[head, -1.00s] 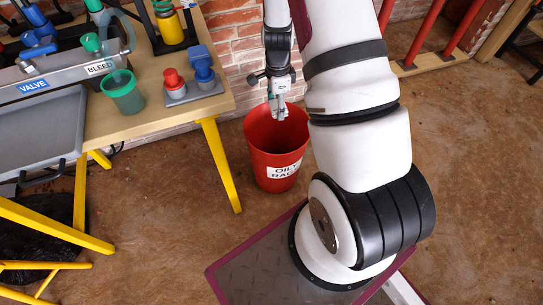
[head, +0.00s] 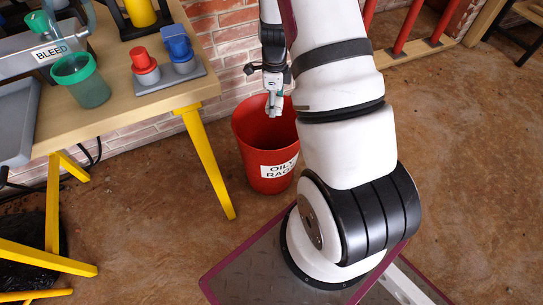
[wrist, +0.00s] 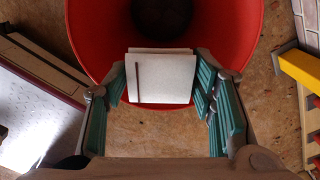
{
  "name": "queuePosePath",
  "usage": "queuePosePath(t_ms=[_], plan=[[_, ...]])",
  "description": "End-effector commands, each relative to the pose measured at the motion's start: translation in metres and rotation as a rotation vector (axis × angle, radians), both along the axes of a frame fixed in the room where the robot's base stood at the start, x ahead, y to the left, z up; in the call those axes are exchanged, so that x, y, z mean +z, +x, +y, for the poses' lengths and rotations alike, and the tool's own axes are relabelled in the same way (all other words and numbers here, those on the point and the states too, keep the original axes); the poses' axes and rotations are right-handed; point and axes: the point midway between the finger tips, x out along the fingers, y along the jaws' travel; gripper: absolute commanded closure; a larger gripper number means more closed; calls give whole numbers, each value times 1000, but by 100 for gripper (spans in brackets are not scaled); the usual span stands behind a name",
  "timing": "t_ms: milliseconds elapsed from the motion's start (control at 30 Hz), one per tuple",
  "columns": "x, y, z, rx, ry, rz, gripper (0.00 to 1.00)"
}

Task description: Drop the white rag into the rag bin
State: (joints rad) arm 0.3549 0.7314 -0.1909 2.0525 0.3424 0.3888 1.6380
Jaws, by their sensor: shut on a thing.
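My gripper (wrist: 162,80) is shut on the white rag (wrist: 165,80), a flat folded pale square with a dark stripe, held between the green-padded fingers in the wrist view. The red rag bin (wrist: 92,30) is beyond it, and the rag overlaps the bin's near rim in that view. In the head view my gripper (head: 273,106) points down over the mouth of the red bin (head: 262,152), which has a label partly reading "OILY RAG". The rag is too small to make out clearly there. My arm hides the bin's right side in the head view.
A wooden table (head: 120,110) with yellow legs (head: 207,160) stands left of the bin. It holds a green cup (head: 82,82), a red knob (head: 145,66) and a blue knob (head: 179,48). A brick wall (head: 228,55) is behind. Open floor lies to the right.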

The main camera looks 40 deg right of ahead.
Motion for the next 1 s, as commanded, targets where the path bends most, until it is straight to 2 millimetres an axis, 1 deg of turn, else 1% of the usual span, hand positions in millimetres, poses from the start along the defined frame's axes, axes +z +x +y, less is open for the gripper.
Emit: queuePosePath(t_ms=[33, 133, 433, 467, 500, 567, 867, 1000], plan=[[-9, 0, 0, 0, 0, 0, 80], [-15, 0, 0, 0, -1, -1, 80], [-17, 0, 0, 1, -1, -1, 80], [-17, 0, 0, 1, -1, -1, 47], [-17, 0, 0, 1, -1, -1, 38], [-17, 0, 0, 1, -1, -1, 26], [-16, 0, 0, 1, -1, -1, 26], [-9, 1, 0, 2, -2, -1, 26]])
